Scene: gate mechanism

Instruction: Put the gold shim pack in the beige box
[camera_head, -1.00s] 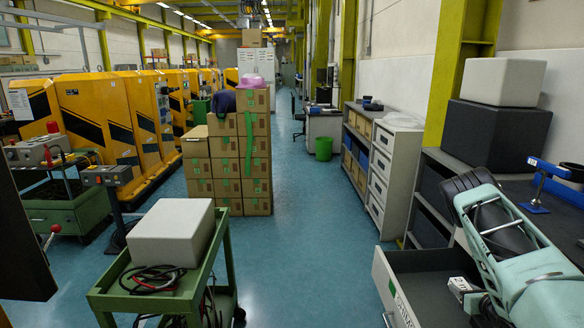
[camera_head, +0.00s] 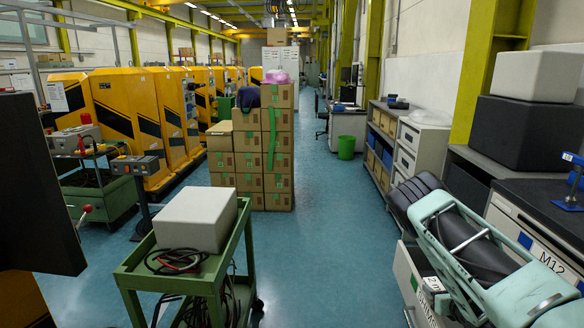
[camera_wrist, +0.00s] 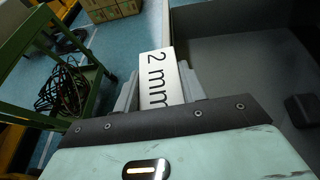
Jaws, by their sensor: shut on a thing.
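My gripper (camera_wrist: 158,84) is shut on a flat block with a white face (camera_wrist: 155,60) marked "2 mm", seen in the wrist view. No gold shows on this face, so I cannot tell whether it is the gold shim pack. A small white piece with dark marks (camera_head: 432,283) shows below my arm in the head view, near the drawer front. My fingers are mostly hidden there behind the arm. I cannot make out a beige box that is clearly the one named.
An open grey drawer (camera_wrist: 232,50) lies beside my gripper, with a small dark object (camera_wrist: 303,110) inside. A green trolley (camera_head: 205,274) carries a pale box (camera_head: 196,222) and cables. Stacked cartons (camera_head: 277,145) stand beyond. Blue floor (camera_head: 330,225) is clear between.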

